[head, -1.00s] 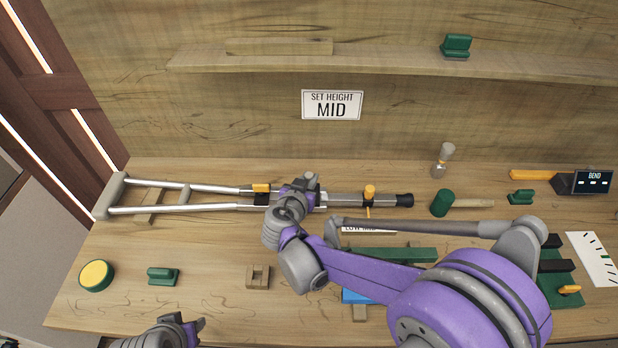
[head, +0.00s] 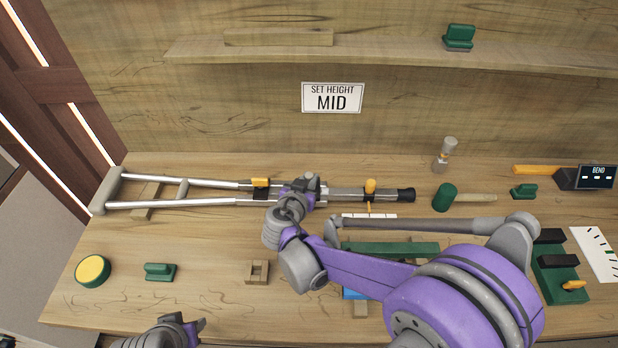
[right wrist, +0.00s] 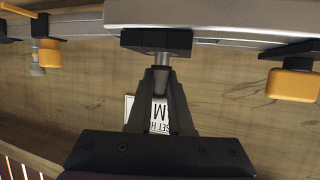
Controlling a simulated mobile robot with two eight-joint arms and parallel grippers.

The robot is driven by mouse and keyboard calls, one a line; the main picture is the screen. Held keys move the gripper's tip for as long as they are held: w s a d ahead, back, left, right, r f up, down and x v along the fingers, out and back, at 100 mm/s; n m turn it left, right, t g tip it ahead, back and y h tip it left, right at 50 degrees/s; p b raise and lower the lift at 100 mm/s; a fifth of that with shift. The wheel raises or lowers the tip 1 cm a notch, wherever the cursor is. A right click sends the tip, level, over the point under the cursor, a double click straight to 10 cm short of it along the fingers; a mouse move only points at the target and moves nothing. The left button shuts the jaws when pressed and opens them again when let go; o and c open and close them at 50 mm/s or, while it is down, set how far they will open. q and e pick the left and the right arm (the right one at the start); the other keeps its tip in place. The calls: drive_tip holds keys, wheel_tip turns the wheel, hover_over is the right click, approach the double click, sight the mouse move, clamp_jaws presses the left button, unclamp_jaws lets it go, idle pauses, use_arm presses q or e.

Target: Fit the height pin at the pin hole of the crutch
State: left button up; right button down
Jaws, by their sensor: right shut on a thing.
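The crutch (head: 190,203) lies across the bench, with its padded top at the left and its black foot at the right. In the head view my right gripper (head: 308,188) is over the crutch's middle and hides part of it. In the right wrist view my right gripper (right wrist: 160,78) is shut on a short grey metal pin (right wrist: 162,62), which meets a black block (right wrist: 157,42) against the crutch tube (right wrist: 210,14). How deep the pin sits, and the pin hole, cannot be seen. My left gripper (head: 197,325) is low at the front edge, apart from the crutch; its jaws are unclear.
Yellow-topped clamps (head: 260,183) and (head: 370,187) sit along the crutch. A green-headed mallet (head: 444,197) lies to the right. A wooden block with a square hole (head: 257,272) and a yellow button (head: 93,270) are at the front. A sign (head: 333,97) reads "SET HEIGHT MID".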

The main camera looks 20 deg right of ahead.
use_arm(q)
drive_tip(key=shift+f+b, duration=0.3)
drive_tip(key=shift+f, duration=0.1)
use_arm(e)
drive_tip(key=shift+f, duration=0.45)
drive_tip(key=c, duration=0.8)
unclamp_jaws()
drive_tip(key=shift+o, duration=0.2)
use_arm(q)
drive_tip(key=shift+r+p, duration=0.35)
use_arm(e)
drive_tip(key=v, duration=1.1)
drive_tip(key=shift+w, duration=0.1)
